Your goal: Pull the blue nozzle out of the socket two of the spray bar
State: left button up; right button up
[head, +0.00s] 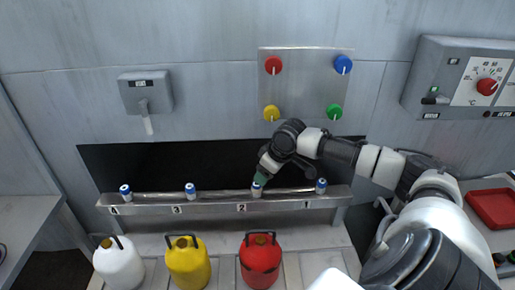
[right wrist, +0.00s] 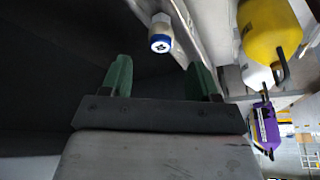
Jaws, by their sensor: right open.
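The metal spray bar (head: 215,209) runs across the dark opening, with sockets marked 4, 3, 2 and 1 from left to right. Each socket carries a white nozzle with a blue part. My right gripper (head: 260,179) has green fingers and is at the blue nozzle of socket two (head: 257,190), partly covering it. In the right wrist view the fingers (right wrist: 162,72) are apart with nothing between them. A blue-ended nozzle (right wrist: 160,38) shows beyond the fingertips; I cannot tell which socket it belongs to. My left gripper is not in view.
Other nozzles stand at socket four (head: 125,190), socket three (head: 190,190) and socket one (head: 321,186). White (head: 119,264), yellow (head: 188,264) and red (head: 260,264) canisters stand below the bar. A panel with coloured knobs (head: 305,85) is above. A red tray (head: 492,207) is at right.

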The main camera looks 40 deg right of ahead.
aim_at(258, 189)
jog(key=x, duration=0.4)
jog(key=shift+s+a+f, duration=0.2)
jog(key=x, duration=0.4)
jog(key=shift+w+d, duration=0.15)
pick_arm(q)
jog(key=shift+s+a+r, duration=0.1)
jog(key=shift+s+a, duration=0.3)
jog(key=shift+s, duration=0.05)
pick_arm(e)
jog(key=shift+w+f, duration=0.15)
jog(key=shift+f, duration=0.35)
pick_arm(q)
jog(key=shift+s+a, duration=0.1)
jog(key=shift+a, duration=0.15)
pick_arm(e)
grip_shut()
